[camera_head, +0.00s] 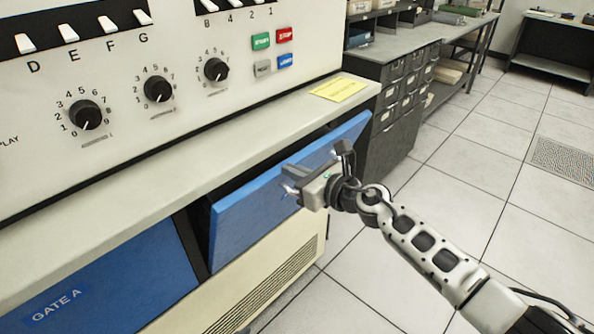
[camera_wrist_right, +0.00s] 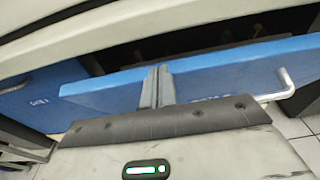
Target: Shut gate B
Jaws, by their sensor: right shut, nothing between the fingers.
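Gate B (camera_head: 250,205) is the blue panel right of gate A. It stands partly open, angled out from the cabinet, with a dark gap at its left end and behind its top edge. In the right wrist view the gate (camera_wrist_right: 225,75) crosses the picture, with a bent metal handle (camera_wrist_right: 286,84) toward its right end and its label mostly hidden. My right gripper (camera_head: 302,174) is shut and empty at the gate's outer face. Its fingers (camera_wrist_right: 157,86) overlap the panel left of the handle; I cannot tell if they touch. My left gripper is not in view.
Gate A (camera_head: 110,275) lies flush in the cabinet at the left. Above the gates runs a pale ledge (camera_head: 200,150) with a yellow card (camera_head: 339,89). The panel above has knobs, switches and coloured buttons. Grey drawers (camera_head: 395,100) stand behind. Tiled floor at right is clear.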

